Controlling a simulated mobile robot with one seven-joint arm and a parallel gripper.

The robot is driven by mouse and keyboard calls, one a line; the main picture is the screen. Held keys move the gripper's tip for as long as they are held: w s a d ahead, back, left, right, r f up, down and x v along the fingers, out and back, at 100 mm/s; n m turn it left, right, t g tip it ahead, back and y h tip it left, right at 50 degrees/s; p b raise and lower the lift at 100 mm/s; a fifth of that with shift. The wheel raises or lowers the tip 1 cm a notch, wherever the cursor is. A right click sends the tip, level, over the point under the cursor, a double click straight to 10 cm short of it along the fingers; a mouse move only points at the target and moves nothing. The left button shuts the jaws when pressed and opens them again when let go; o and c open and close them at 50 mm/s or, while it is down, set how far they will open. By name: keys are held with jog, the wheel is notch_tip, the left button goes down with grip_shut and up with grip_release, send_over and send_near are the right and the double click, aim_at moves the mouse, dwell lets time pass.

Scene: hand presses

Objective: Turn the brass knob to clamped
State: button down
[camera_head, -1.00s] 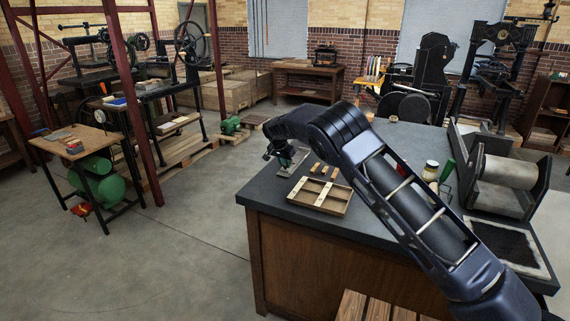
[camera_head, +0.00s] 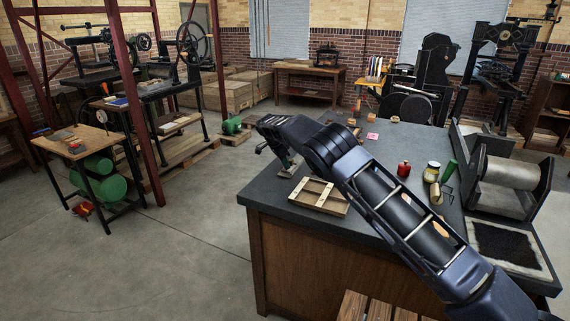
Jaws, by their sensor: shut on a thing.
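My gripper (camera_head: 262,148) is at the far left end of my arm, above the left back edge of the dark worktable (camera_head: 278,196). It is small and partly covered by my wrist. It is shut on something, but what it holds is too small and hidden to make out. A small grey-green device (camera_head: 285,163) stands on the table just right of and below my gripper. I cannot make out the brass knob or how it is turned.
A shallow wooden tray (camera_head: 322,208) lies in front of my wrist. My forearm crosses the table. Open floor (camera_head: 190,240) lies to the left.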

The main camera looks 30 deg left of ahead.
dwell(0.4)
jog(key=c, duration=1.3)
grip_release()
jog(key=v, duration=1)
jog(key=shift+s+a+r, duration=0.1)
jog(key=shift+r, duration=0.25)
